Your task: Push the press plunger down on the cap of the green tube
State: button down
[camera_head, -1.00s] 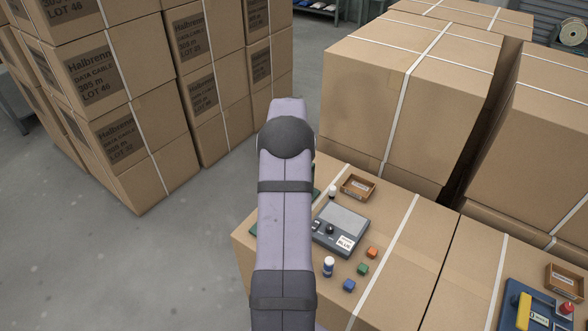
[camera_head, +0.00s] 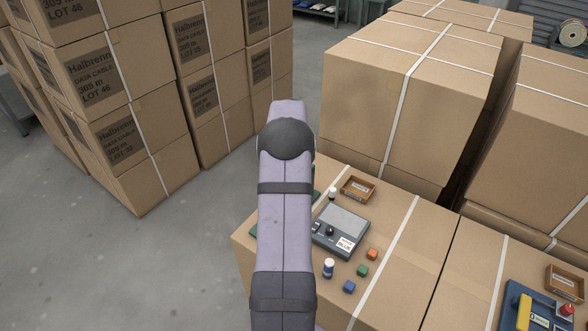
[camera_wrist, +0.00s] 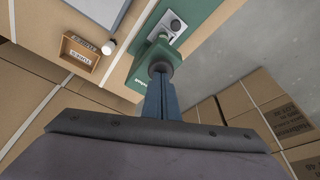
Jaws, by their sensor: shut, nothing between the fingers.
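In the wrist view, the green press (camera_wrist: 158,52) stands on a green base (camera_wrist: 198,22) with a grey plate. A dark round knob, apparently the plunger top (camera_wrist: 159,69), is right at the tips of my gripper (camera_wrist: 160,80). My gripper is shut with nothing between its fingers; whether the tips touch the knob or sit just above it, I cannot tell.
Beside the press on the carton are a small labelled wooden tray (camera_head: 358,188), a white-capped vial (camera_head: 332,194) and a grey device (camera_head: 341,231). A white-capped bottle (camera_head: 328,268) and orange, green and blue blocks (camera_head: 349,286) lie nearer. Tall cartons (camera_head: 400,90) stand behind.

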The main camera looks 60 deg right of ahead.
notch_tip(320, 180, up, 7)
jog(key=p, duration=0.4)
jog(key=shift+p, duration=0.35)
dwell(0.8)
jog(key=shift+f, duration=0.3)
jog(key=s+a+f+g+y, duration=0.1)
jog(key=s+a+f, duration=0.2)
jog(key=a, duration=0.3)
jog(key=s+a+f+n+g+y, duration=0.1)
jog(key=s+a+f+y, duration=0.1)
jog(key=s+a+f, duration=0.3)
jog(key=s+a+f+g+y, duration=0.1)
jog(key=s+a, duration=0.1)
jog(key=a, duration=0.6)
jog(key=s+a+r+n+g+b, duration=0.1)
jog(key=s+a+r+n, duration=0.15)
jog(key=a, duration=0.85)
jog(key=s+a+r+n, duration=0.2)
jog(key=s+a+n, duration=0.1)
jog(key=a, duration=0.7)
jog(key=w+a+r+n+t+h+b, duration=0.1)
jog(key=w+a+r+n, duration=0.15)
jog(key=a, duration=0.25)
jog(key=w+a+r+n+t+b, duration=0.1)
jog(key=w+a+n, duration=0.15)
jog(key=a, duration=0.25)
notch_tip(320, 180, down, 52)
jog(key=b, duration=5.2)
jog(key=shift+s+f, duration=0.15)
jog(key=shift+s, duration=0.25)
